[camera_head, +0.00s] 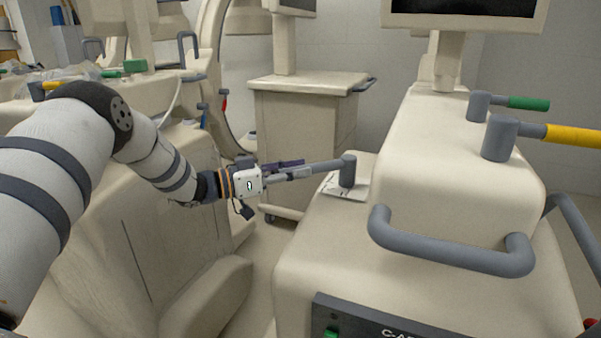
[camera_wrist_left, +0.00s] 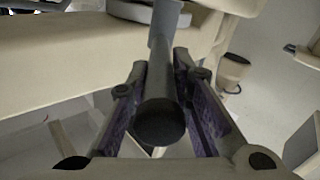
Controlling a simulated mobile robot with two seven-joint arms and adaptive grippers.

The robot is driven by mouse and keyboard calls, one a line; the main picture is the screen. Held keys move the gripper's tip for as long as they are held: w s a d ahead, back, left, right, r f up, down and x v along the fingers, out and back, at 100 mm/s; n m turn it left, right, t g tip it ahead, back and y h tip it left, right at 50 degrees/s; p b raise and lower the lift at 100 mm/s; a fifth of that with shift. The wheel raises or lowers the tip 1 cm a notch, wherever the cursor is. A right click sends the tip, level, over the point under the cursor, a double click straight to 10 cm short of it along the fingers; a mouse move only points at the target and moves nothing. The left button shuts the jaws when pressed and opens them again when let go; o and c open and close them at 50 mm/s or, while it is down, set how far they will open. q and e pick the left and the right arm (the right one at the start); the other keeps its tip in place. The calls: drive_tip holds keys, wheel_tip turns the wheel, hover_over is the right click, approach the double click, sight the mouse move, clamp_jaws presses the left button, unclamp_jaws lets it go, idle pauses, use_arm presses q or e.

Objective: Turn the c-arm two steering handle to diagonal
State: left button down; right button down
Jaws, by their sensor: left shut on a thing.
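The steering handle (camera_head: 325,167) is a grey bar on a short upright post, set on a white plate at the left side of the right-hand cream C-arm cart (camera_head: 330,250). The bar points left in the head view. My left gripper (camera_head: 286,173) comes in from the left and is shut on its free end. In the left wrist view, the round end of the handle (camera_wrist_left: 160,122) lies between the two fingers of my left gripper (camera_wrist_left: 165,100). The marks on the plate are too small to read. My right gripper is not in view.
A grey push rail (camera_head: 450,252) curves around the cart's front. Green (camera_head: 528,103) and yellow (camera_head: 572,136) levers stick out on its right. A cream cabinet (camera_head: 305,125) stands behind. Another cream unit (camera_head: 150,240) stands below my left arm, with a floor gap between.

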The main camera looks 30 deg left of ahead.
use_arm(q)
drive_tip(key=shift+w+a+r, duration=0.1)
drive_tip(key=shift+a+r, duration=0.05)
drive_tip(key=shift+r, duration=0.1)
drive_tip(key=c, duration=1.5)
unclamp_jaws()
drive_tip(key=shift+c, duration=0.2)
drive_tip(key=shift+o, duration=0.5)
drive_tip(key=shift+f, duration=0.15)
drive_tip(key=v, duration=1.2)
